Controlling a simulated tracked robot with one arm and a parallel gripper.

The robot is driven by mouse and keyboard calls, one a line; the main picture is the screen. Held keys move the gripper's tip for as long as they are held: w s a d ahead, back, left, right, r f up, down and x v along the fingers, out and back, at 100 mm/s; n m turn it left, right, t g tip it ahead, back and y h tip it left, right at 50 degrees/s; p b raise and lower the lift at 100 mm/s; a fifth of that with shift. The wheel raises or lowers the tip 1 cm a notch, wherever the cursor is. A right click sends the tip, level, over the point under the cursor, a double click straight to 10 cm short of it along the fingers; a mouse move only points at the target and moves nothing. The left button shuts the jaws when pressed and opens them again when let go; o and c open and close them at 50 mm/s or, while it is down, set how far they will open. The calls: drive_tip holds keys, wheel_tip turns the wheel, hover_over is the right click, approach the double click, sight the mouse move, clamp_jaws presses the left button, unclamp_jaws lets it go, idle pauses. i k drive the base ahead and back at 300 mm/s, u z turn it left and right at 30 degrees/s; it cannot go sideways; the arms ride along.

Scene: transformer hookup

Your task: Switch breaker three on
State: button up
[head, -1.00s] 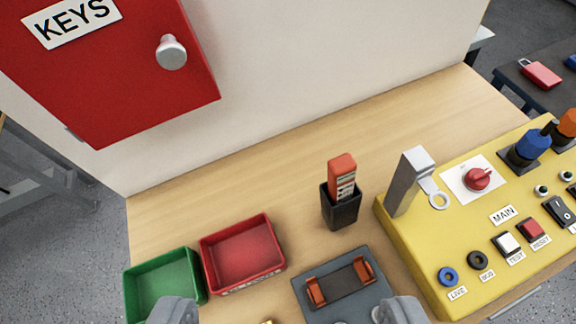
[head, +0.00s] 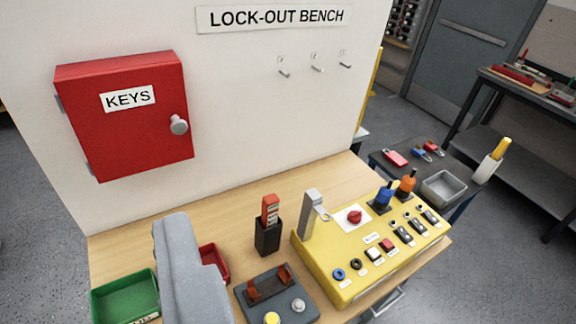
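The yellow panel (head: 328,265) stands at the right of the bench in the head view. Black rocker switches sit in a row at its right end, among them a nearer one (head: 403,234) and the farthest one (head: 430,217). Their numbers are too small to read, and I cannot tell which way each is tipped. Small round indicators sit behind them. A smooth grey part of mine (head: 188,265) rises at the lower left, well away from the switches. My fingertips cannot be made out, so I cannot tell if my gripper is open.
The panel also carries a red rotary knob (head: 354,217), an upright metal lever (head: 311,212), a blue plug (head: 383,197) and an orange plug (head: 406,183). A black holder (head: 267,237) and green tray (head: 125,297) stand left. My grey part partly hides a red tray (head: 214,262).

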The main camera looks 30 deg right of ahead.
sight(428, 214)
drive_tip(key=z, duration=1.2)
drive_tip(key=k, duration=0.65)
drive_tip(key=u, duration=0.05)
drive_tip(key=i, duration=1.4)
drive_tip(key=u, duration=0.6)
